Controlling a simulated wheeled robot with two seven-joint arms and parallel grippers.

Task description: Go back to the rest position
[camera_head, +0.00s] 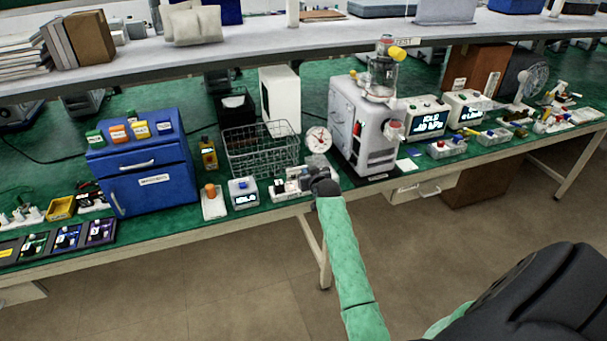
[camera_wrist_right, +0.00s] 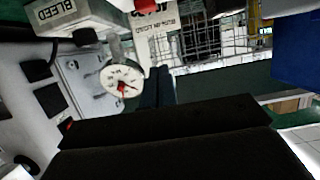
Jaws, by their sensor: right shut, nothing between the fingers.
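My right gripper (camera_head: 323,182) is dark and sits at the end of the green-sleeved arm, at the front edge of the green bench. It is shut and empty. It overlaps the right end of a small white panel with fittings (camera_head: 290,186); I cannot tell whether it touches it. In the right wrist view my dark gripper (camera_wrist_right: 158,88) fills the lower middle, beside a round white gauge (camera_wrist_right: 121,82) with a red needle. The gauge also shows in the head view (camera_head: 318,139), behind the gripper. My left gripper is not in view.
A grey pump machine (camera_head: 375,125) stands right of the gripper, and a wire basket (camera_head: 262,150) behind left. A blue drawer cabinet (camera_head: 150,170) stands farther left. A shelf (camera_head: 250,50) runs above the bench. The floor (camera_head: 230,290) in front is clear.

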